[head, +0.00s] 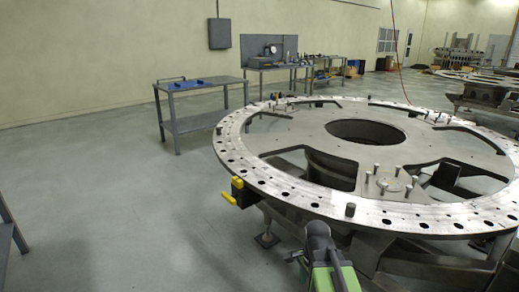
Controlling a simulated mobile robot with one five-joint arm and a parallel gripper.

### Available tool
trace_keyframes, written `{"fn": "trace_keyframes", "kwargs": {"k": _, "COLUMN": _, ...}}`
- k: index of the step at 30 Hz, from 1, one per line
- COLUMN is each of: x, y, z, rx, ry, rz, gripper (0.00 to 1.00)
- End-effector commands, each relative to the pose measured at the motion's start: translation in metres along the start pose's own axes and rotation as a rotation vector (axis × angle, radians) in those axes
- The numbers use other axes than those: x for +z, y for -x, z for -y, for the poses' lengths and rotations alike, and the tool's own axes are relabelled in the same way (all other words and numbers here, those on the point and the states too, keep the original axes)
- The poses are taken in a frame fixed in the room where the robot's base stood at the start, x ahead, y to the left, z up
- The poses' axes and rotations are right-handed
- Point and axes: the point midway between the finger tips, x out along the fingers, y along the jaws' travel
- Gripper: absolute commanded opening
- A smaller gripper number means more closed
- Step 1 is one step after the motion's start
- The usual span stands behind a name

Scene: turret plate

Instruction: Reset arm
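A green and grey part of my arm (327,263) stands at the bottom centre of the head view, with a rounded grey top. It shows in front of the near edge of the large round turret plate (287,186). No gripper fingers can be made out, so I cannot see whether my gripper is open or holds anything. From this view I cannot tell how far the arm is from the plate.
The plate has a large centre hole, several upright pins and a yellow-handled clamp (233,197) on its near left rim. A grey table (200,119) with a blue item (200,84) stands behind it. The floor (120,210) at left is mostly clear. Benches line the back wall.

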Motion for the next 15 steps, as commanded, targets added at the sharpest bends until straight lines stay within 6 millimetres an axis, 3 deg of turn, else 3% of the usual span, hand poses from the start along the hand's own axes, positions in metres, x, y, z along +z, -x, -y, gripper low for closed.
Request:
{"fn": "trace_keyframes", "kwargs": {"k": 1, "x": 0.02, "y": -0.006, "z": 0.0, "rx": 0.0, "ry": 0.174, "rz": -0.001, "gripper": 0.66}}
{"fn": "trace_keyframes", "kwargs": {"k": 3, "x": 0.033, "y": -0.006, "z": -0.001, "rx": 0.0, "ry": 0.396, "rz": -0.001, "gripper": 0.66}}
{"fn": "trace_keyframes", "kwargs": {"k": 15, "x": 0.031, "y": -0.004, "z": -0.01, "rx": 0.0, "ry": 1.27, "rz": 0.0, "gripper": 0.66}}
